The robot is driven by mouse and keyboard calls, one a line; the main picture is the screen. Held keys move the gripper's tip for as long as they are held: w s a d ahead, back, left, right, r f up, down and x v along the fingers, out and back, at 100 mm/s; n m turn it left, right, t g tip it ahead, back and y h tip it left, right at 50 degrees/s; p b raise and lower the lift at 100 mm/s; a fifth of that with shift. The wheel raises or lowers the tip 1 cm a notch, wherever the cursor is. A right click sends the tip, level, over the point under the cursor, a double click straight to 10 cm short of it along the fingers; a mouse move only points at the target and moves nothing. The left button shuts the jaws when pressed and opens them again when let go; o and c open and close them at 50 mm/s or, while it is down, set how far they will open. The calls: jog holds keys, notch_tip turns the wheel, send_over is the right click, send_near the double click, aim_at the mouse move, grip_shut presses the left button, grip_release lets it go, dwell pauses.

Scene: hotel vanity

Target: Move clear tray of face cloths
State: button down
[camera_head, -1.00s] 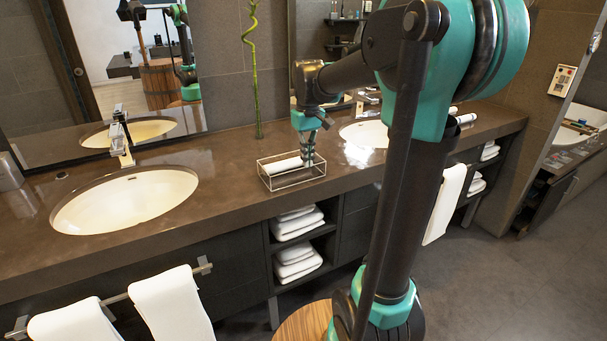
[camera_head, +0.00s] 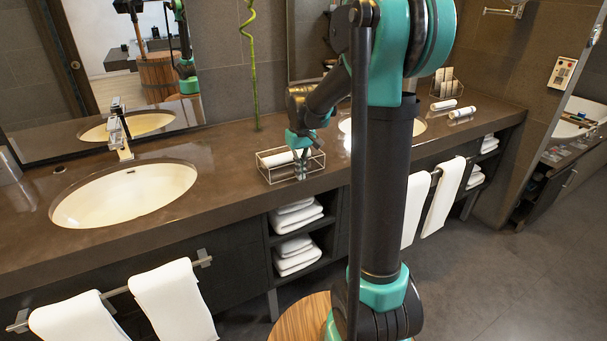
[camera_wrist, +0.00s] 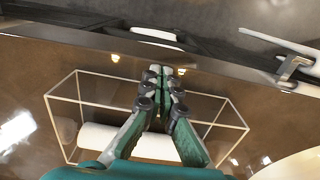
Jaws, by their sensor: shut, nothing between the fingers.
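The clear tray (camera_head: 268,178) is a see-through box with thin pale edges on the brown counter, between the two sinks. A rolled white face cloth (camera_head: 276,159) lies inside it. The tray also shows in the wrist view (camera_wrist: 60,115), with the white roll (camera_wrist: 150,143) along its near side. My gripper (camera_head: 301,175) points down at the tray's front right part. In the wrist view its fingers (camera_wrist: 160,75) are together with nothing held, reaching over the tray's far edge. Whether the fingers touch the tray wall is hard to tell. The fingers partly cover the roll.
A sink (camera_head: 125,195) lies left of the tray, and a second sink (camera_head: 345,126) is partly behind my arm. A green bamboo stem (camera_head: 252,70) stands behind the tray. Rolled white cloths (camera_head: 443,105) lie at the right. Folded towels (camera_head: 298,250) fill shelves below.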

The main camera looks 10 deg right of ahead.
aim_at(279, 149)
dwell(0.3)
jog(key=w+a, duration=0.1)
jog(key=w, duration=0.4)
jog(key=w+a, duration=0.2)
jog(key=w, duration=0.4)
jog(key=w+a, duration=0.2)
jog(key=w, duration=0.3)
jog(key=shift+w+a, duration=0.2)
jog(key=shift+w, duration=0.1)
